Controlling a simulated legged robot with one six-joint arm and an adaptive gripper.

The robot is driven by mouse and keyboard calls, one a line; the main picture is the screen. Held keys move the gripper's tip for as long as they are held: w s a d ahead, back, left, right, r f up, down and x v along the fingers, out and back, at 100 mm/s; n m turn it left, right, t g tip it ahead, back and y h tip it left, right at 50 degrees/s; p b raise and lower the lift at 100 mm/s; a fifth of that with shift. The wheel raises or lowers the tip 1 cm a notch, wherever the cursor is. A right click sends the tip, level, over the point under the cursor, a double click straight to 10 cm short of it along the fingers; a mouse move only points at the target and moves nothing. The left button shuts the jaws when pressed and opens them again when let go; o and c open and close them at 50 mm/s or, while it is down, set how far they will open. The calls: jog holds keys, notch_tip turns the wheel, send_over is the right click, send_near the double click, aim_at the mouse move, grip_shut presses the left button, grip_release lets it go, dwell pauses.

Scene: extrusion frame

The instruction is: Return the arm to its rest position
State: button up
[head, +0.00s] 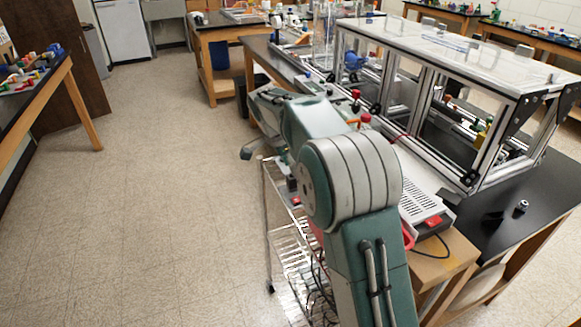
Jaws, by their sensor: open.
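My arm (352,180) rises from the bottom of the head view and bends at a large grey-and-green joint. Its forearm reaches away from me, over the near end of the bench and the wire cart. My gripper (258,148) shows only in part at the far left end of the arm, as a dark grey finger over the aisle side. It is open, and I see nothing held in it. The rest of the gripper is hidden behind the forearm.
An aluminium extrusion frame (440,48) with clear panels stands on the black bench (545,190) at right. A wire cart (290,240) stands left of my arm. A small bottle (521,206) sits on the bench. The floor (150,200) at left is clear.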

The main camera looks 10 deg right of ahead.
jog(key=s+d+r+n+t+y, duration=0.1)
jog(key=s+r+n, duration=0.35)
jog(key=s, duration=0.45)
jog(key=s+d+r+n+t+y, duration=0.1)
jog(key=s+r+n, duration=0.2)
jog(key=s+r, duration=0.4)
jog(key=s+f+n+t, duration=0.1)
jog(key=s+n, duration=0.3)
jog(key=s, duration=0.6)
jog(key=s+f+n+t+y, duration=0.1)
jog(key=s+f+n, duration=0.3)
jog(key=s, duration=0.6)
jog(key=shift+a+t, duration=0.15)
jog(key=shift+t, duration=0.35)
jog(key=shift+s+f, duration=0.1)
